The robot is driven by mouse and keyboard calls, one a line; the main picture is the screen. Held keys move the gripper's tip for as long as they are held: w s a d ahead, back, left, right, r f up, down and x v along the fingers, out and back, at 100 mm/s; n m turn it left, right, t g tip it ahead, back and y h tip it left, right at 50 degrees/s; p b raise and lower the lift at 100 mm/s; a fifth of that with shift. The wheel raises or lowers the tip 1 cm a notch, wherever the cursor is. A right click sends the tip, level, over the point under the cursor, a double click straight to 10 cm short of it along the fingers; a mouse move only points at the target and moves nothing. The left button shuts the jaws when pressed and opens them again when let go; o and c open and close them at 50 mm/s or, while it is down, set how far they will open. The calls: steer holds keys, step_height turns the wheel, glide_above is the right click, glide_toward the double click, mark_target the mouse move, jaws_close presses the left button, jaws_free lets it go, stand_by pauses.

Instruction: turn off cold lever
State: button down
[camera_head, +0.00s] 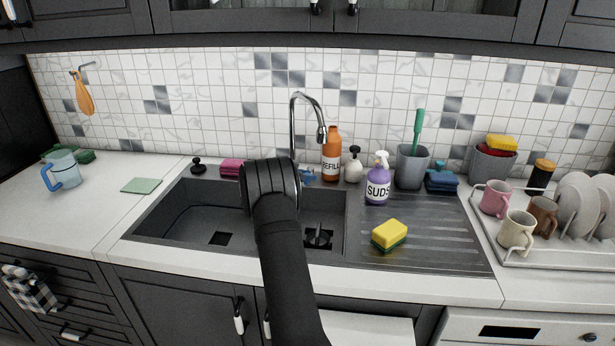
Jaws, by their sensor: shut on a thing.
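A small blue lever (308,174), which I take for the cold lever, shows beside the base of the chrome faucet (292,128), just right of my dark wrist. It is small in the picture, and its exact angle cannot be told. The faucet's arched spout stands above the back of the dark sink (168,212). My arm reaches up from the bottom middle over the sink. My wrist hides my gripper's fingers and part of the faucet base, so contact with the lever does not show. No water stream can be made out.
An orange refill bottle (332,153), a white dispenser (354,165) and a purple soap bottle (378,180) stand right of the faucet. A yellow-green sponge (388,235) lies on the drainboard. A pink cloth stack (231,168) sits left. A dish rack (556,255) is far right.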

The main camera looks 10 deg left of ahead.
steer(key=c, duration=1.1)
jaws_free()
steer(key=shift+c, duration=0.2)
steer(key=shift+a, duration=0.1)
steer(key=v, duration=1.7)
steer(key=shift+a, duration=0.15)
steer(key=shift+s+r, duration=0.1)
steer(key=x, duration=1.7)
steer(key=shift+d, duration=0.25)
